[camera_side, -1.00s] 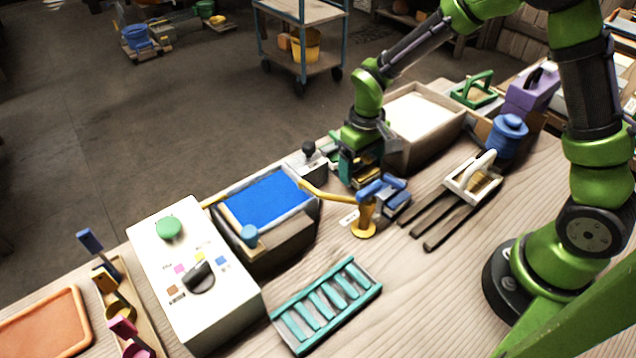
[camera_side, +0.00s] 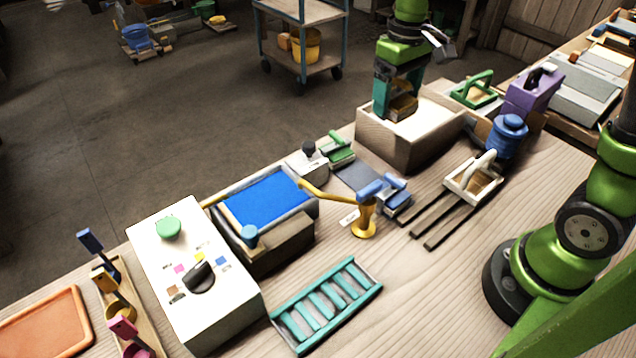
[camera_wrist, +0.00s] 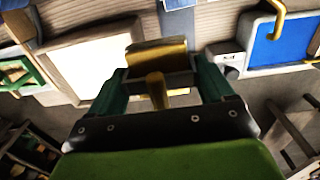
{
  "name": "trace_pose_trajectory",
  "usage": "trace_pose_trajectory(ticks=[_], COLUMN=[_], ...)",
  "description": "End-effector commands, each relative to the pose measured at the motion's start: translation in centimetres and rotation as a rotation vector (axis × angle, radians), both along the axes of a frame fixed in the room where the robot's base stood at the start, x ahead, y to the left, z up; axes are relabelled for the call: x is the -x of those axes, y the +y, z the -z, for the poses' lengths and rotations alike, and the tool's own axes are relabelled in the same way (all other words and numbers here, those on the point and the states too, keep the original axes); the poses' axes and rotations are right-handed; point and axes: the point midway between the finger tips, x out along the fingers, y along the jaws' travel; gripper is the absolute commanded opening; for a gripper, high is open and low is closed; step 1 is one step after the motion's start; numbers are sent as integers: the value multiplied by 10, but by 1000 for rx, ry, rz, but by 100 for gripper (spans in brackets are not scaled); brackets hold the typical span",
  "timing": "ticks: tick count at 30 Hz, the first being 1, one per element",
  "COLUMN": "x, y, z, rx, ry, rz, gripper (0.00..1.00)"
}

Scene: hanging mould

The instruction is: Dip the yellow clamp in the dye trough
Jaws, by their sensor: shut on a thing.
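My gripper (camera_side: 394,98) is shut on the yellow clamp (camera_side: 403,108) and holds it up off the table. In the side view the clamp overlaps the box with the white filling; how high it is above it I cannot tell. In the wrist view the clamp (camera_wrist: 157,60) sits between the two green fingers, its yellow stem toward the camera. The dye trough (camera_side: 312,218), with blue dye (camera_side: 268,199) inside, stands left of my gripper, well apart from it. It also shows at the top right of the wrist view (camera_wrist: 249,32).
A grey mat (camera_side: 357,177) lies bare between a green clamp (camera_side: 339,151) and a blue clamp (camera_side: 397,199). A yellow post with an arm (camera_side: 363,218) stands near the trough. The white-filled wooden box (camera_side: 388,143), control box (camera_side: 219,300) and teal rack (camera_side: 328,303) also stand around.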

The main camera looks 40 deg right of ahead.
Motion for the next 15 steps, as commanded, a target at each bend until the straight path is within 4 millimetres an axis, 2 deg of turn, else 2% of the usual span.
trace_pose_trajectory(ticks=[10,13,15], x=[0,-1,-6], y=[3,16,35], z=[1,7,14], rx=[0,1,1], ry=[0,2,3], rz=[-7,-43,-91], gripper=[48,48,48])
